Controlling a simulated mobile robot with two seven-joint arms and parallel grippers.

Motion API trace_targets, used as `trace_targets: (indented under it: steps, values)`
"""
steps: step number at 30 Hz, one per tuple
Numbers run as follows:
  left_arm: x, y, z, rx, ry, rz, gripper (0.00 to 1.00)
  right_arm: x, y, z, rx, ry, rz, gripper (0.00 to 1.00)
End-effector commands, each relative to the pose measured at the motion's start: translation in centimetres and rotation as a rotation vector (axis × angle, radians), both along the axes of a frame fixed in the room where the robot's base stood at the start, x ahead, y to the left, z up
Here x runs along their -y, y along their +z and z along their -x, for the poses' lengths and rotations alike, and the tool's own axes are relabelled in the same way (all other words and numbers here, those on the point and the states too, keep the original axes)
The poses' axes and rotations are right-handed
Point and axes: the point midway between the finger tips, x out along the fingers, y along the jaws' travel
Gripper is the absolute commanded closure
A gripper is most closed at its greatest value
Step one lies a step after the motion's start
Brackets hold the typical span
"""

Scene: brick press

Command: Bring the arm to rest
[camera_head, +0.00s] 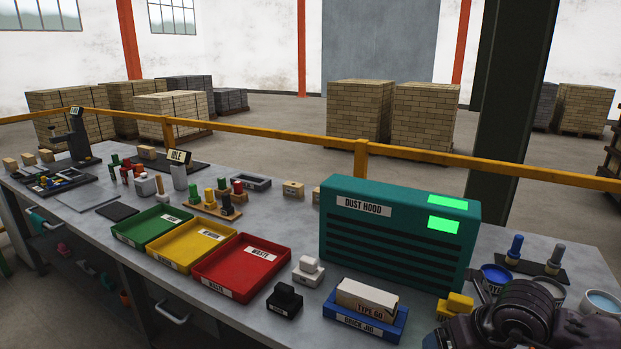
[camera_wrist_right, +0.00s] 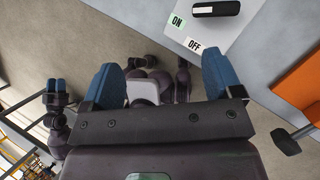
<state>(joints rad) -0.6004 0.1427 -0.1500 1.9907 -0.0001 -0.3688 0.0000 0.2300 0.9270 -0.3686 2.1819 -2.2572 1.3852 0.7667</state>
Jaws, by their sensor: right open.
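My right gripper (camera_wrist_right: 160,75) fills the wrist view, its two blue fingers spread wide apart. No object is held between them. Part of my dark right arm (camera_head: 525,320) shows at the lower right of the head view, by the bench edge; the fingertips cannot be made out there. A small gripper with blue tips, seemingly my left gripper (camera_wrist_right: 56,88), shows at the left of the wrist view, too small to judge its jaws. No left arm shows in the head view.
The bench holds a teal dust hood (camera_head: 400,237), a blue brick jig (camera_head: 365,327) with a brick on it, and green (camera_head: 150,228), yellow (camera_head: 192,245) and red (camera_head: 241,268) trays. Paint cups stand near my arm. An ON/OFF plate (camera_wrist_right: 222,38) lies beyond the right gripper.

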Motion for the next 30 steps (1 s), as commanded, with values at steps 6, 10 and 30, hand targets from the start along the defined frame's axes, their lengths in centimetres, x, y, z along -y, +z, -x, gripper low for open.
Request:
trace_targets:
  steps: [6,10,30]
  values:
    - [0.0,0.0,0.0,0.0,0.0,0.0,0.57,-8.2,1.4,2.6,0.052,0.112,-0.495,0.15]
    - [0.0,0.0,0.0,0.0,0.0,0.0,0.57,-11.3,4.1,3.6,0.108,0.106,-0.793,0.15]
    - [0.0,0.0,0.1,-0.001,0.0,0.0,0.57,-3.5,12.0,3.0,0.453,-0.838,-1.931,0.15]
